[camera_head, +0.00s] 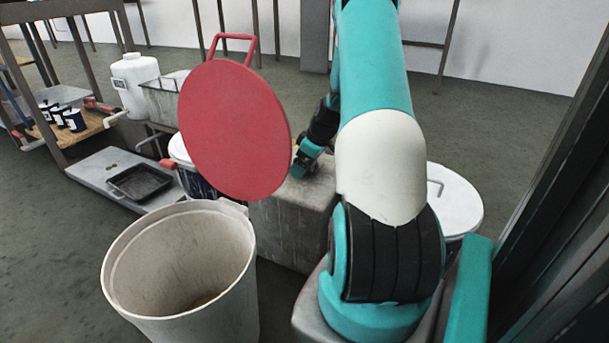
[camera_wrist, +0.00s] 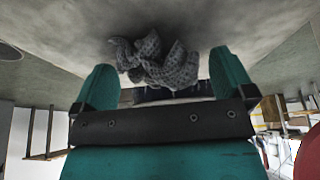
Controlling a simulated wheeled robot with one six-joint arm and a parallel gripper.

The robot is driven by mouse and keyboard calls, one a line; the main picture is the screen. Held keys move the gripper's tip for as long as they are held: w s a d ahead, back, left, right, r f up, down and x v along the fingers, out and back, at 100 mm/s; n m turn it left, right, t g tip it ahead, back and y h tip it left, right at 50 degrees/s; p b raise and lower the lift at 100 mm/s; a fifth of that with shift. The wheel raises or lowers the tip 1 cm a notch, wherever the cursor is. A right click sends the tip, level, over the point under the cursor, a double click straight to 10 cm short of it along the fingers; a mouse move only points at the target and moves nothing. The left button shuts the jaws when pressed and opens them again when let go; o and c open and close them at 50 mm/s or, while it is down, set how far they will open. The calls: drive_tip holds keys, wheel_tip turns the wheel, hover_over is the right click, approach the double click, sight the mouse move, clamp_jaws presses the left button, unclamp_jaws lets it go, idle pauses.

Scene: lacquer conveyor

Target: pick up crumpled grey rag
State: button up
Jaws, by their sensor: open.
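The crumpled grey rag (camera_wrist: 168,65) shows in the wrist view, lying on a grey worn surface. It has a dark dotted pattern and sits between and just beyond my two fingers. My gripper (camera_wrist: 160,82) is open, with one teal finger on each side of the rag and no visible grip on it. In the head view my gripper (camera_head: 303,165) is low over the grey block (camera_head: 280,225), partly hidden behind my arm. The rag cannot be made out in the head view.
A large open grey bin (camera_head: 120,265) stands at front left. A red round lid (camera_head: 235,130) with a handle stands upright above it, left of my arm. A white-lidded container (camera_head: 460,205) is at right. A cart (camera_head: 90,170) holds a black tray (camera_head: 140,181).

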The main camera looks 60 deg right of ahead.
drive_tip(key=shift+f, duration=0.1)
drive_tip(key=shift+c, duration=0.2)
drive_tip(key=c, duration=0.9)
wheel_tip(320, 180, up, 20)
drive_tip(key=p, duration=1.1)
